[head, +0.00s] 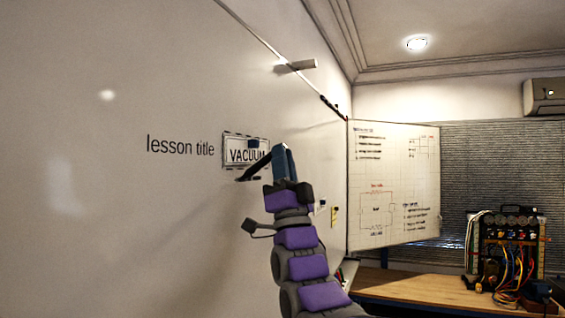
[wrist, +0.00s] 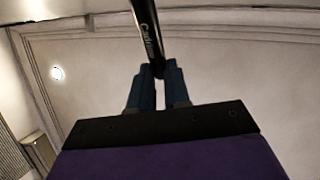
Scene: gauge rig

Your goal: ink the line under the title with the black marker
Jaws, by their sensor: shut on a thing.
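My gripper (head: 284,165) is raised in front of the large whiteboard (head: 120,210), just right of and below the title plate. It is shut on a black marker (head: 258,168), which points left toward the board. In the wrist view the black marker (wrist: 147,30) with pale lettering runs up from between the blue fingers (wrist: 159,75). The title plate (head: 232,157) reads "VACUUM" and sits right of the words "lesson title" (head: 180,145). The marker and gripper cover the plate's lower right. A short dark mark shows under the plate; I cannot tell whether the tip touches the board.
A second whiteboard (head: 393,185) with writing and a diagram stands at right. A wooden bench (head: 420,290) with a wired rig (head: 510,250) lies below it. The board's left is clear.

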